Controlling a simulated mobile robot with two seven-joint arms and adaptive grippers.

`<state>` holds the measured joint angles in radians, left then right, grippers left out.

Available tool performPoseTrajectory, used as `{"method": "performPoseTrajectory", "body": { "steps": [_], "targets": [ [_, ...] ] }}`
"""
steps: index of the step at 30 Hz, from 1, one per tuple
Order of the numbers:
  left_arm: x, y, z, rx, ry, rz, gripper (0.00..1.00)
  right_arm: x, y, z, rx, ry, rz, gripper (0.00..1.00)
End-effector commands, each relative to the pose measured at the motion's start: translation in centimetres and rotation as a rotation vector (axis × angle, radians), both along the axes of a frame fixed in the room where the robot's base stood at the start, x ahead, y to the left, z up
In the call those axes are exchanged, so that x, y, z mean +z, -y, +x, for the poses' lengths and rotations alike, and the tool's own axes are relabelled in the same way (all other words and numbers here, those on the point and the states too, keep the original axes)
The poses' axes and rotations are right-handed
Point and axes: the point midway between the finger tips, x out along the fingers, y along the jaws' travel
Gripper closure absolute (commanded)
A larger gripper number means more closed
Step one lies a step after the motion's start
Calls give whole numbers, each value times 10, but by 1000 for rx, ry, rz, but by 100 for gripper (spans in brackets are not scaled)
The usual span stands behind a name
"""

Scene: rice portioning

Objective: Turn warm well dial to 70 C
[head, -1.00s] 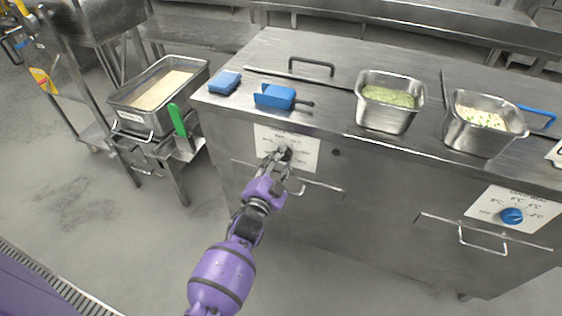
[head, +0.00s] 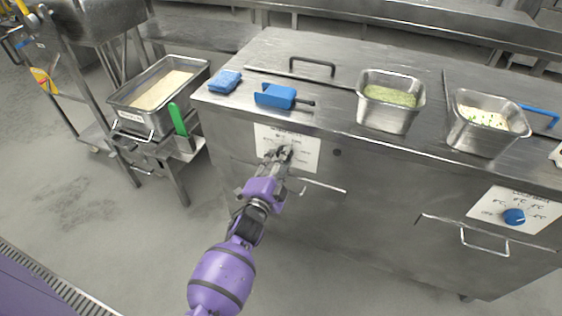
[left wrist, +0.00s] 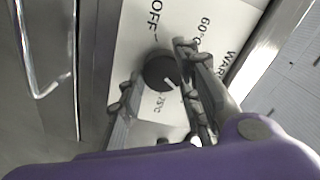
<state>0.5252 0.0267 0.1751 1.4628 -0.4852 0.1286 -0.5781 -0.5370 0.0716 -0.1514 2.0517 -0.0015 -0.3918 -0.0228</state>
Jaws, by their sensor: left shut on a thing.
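The warm well dial is a dark round knob (left wrist: 161,72) with a white pointer line, in the middle of the left wrist view. It sits on a white label plate (left wrist: 132,42) reading OFF, 60°C and WARM, with a smaller temperature mark below the knob that is hard to read. The pointer line points down and right in that view. My left gripper (left wrist: 155,76) is shut on the dial, one finger on each side. In the head view my left gripper (head: 281,157) reaches the panel (head: 309,160) and covers the dial. My right gripper is not in view.
A second panel with a blue dial (head: 514,216) is at the right. A drawer-like handle (head: 318,186) is just below my gripper. On the counter are a blue sponge (head: 225,81), a blue scoop (head: 276,96) and two steel pans (head: 385,118) (head: 481,138) of food. A rice pan (head: 118,105) stands left.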

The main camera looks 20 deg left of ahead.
Motion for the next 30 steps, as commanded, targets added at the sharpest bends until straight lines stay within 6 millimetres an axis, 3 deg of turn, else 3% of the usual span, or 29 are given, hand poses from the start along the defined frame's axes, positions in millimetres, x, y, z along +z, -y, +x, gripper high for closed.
{"method": "performPoseTrajectory", "body": {
  "steps": [2,3,6,22,26,30],
  "targets": [
    [-4,6,-1,-7,-8,-3,94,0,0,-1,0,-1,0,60],
    [-5,6,-1,-7,-9,-3,67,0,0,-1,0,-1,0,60],
    [-5,6,-1,-7,-9,-4,54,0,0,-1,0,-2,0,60],
    [-3,2,-4,-3,-4,-2,54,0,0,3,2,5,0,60],
    [-4,0,-19,-1,-6,-1,54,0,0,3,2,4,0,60],
    [-4,0,-49,-2,-7,-2,54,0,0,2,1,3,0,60]
  ]
}}
